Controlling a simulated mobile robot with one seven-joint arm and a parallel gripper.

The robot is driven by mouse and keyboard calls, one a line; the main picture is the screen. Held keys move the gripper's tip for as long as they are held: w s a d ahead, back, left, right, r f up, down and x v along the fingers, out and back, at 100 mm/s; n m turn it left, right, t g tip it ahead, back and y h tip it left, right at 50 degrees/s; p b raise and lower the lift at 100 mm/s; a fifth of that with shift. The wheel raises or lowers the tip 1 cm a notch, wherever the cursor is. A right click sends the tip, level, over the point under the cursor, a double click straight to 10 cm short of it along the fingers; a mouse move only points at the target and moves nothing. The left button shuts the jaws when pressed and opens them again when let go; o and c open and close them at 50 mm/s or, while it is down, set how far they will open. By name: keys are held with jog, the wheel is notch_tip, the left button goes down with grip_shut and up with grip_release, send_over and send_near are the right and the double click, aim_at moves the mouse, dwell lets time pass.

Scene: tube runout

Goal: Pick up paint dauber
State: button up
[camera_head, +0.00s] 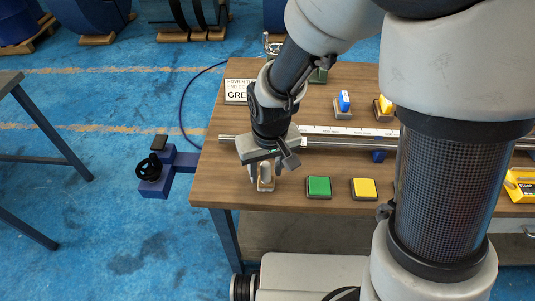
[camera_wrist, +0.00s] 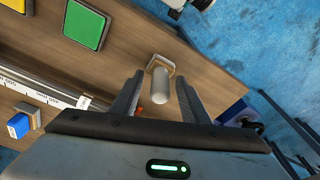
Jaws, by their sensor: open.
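The paint dauber, which I take to be the pale grey cylinder (camera_wrist: 160,87) on a light tan base, stands near the table's front left corner. It also shows in the head view (camera_head: 265,183), partly hidden by my gripper (camera_head: 264,170). My gripper is open over it. In the wrist view the dauber sits between the two spread fingers (camera_wrist: 161,79), with a gap visible on each side. I cannot tell how far down the fingers reach.
On the wooden table (camera_head: 236,165), a green pad (camera_head: 319,187) and a yellow pad (camera_head: 364,188) lie to the right. A metal tube (camera_head: 345,144) runs behind. Blue (camera_head: 344,101) and yellow (camera_head: 384,105) blocks and a lettered sign (camera_head: 238,91) stand farther back. The table edge is close.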

grip_shut()
jog(key=shift+r, duration=0.1)
